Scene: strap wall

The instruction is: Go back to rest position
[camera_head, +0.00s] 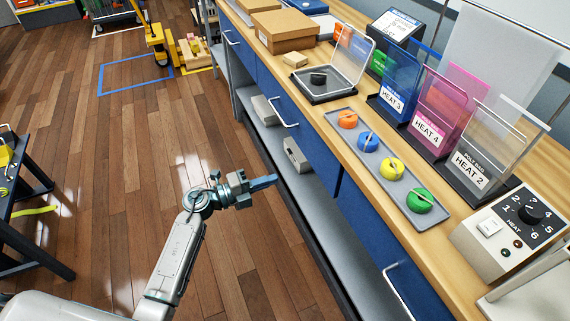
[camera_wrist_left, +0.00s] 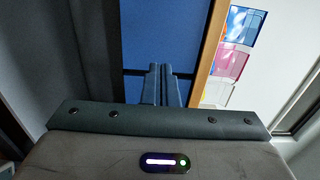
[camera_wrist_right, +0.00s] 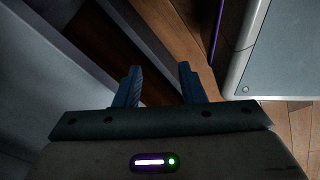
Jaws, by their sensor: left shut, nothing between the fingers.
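My left gripper (camera_head: 264,183) is in front of the blue drawers, out over the floor and below the wooden bench top. It touches nothing that I can see. In the left wrist view its two fingers (camera_wrist_left: 161,84) lie together, shut and empty, with a blue drawer front beyond them. My right gripper shows only in the right wrist view (camera_wrist_right: 158,85). Its fingers stand apart with nothing between them, above dark shelving and wooden floor. The right arm is outside the head view.
The wooden bench (camera_head: 440,235) runs along the right. It holds a grey tray (camera_head: 347,146) with colored round pieces, bag holders marked HEAT, a dial box (camera_head: 510,232) and cardboard boxes. Drawer handles (camera_head: 282,116) stick out. A dark table (camera_head: 30,215) is at left. The floor between is mostly clear.

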